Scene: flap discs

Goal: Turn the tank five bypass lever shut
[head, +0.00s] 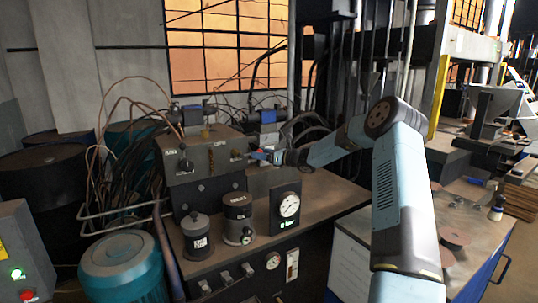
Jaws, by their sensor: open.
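A grey valve block (200,158) stands on the bench with several fittings and small labels on its faces. At its right side is a small blue piece (259,156) that may be the lever handle; its label and exact angle are too small to read. My gripper (274,157) is open at the end of my arm, which reaches in from the right. Its fingertips are right beside the blue piece. I cannot tell whether they touch it or are around it.
A dial gauge box (285,208) and two dark round canisters, one of them here (238,218), stand on the bench in front of the block. A teal motor (122,268) is at lower left. Cables and hoses crowd behind. The bench top right of the gauge is clear.

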